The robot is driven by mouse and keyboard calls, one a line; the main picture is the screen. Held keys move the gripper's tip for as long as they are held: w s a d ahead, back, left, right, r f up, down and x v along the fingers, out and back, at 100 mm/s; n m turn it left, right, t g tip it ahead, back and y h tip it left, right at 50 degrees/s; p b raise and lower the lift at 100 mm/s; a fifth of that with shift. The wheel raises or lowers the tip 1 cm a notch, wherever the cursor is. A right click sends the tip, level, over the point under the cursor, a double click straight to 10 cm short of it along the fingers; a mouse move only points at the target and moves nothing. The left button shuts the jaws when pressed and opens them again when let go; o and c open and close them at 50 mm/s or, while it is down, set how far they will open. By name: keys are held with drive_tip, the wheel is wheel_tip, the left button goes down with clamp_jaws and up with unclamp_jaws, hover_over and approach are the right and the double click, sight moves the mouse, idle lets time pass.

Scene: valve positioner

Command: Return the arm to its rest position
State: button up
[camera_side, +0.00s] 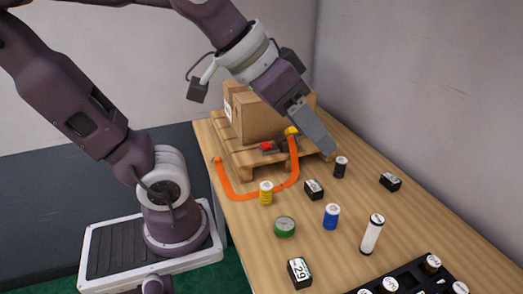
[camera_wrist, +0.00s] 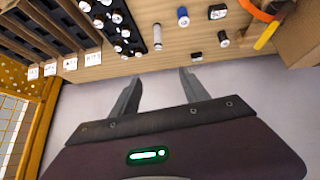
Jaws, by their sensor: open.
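My gripper (camera_side: 323,141) is raised above the table (camera_side: 448,222), over its far right part beside the cardboard boxes. In the wrist view my gripper (camera_wrist: 158,88) shows its two fingers spread apart with nothing between them. The fingers point toward the table edge. In the side view the fingers overlap each other, and their tips hang above a small dark cylinder (camera_side: 340,166) without visibly touching it.
Yellow (camera_side: 266,194), blue (camera_side: 331,216) and white (camera_side: 372,234) cylinders stand on the table. A black rack (camera_side: 412,279) is at front right.

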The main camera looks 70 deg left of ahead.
drive_tip(key=s+a+f+g+y, duration=0.1)
drive_tip(key=s+a+f, duration=0.2)
drive_tip(key=s+f, duration=0.2)
drive_tip(key=s, duration=0.2)
drive_tip(key=shift+s+g, duration=0.4)
drive_tip(key=shift+o, duration=0.5)
drive_tip(key=shift+a, duration=0.1)
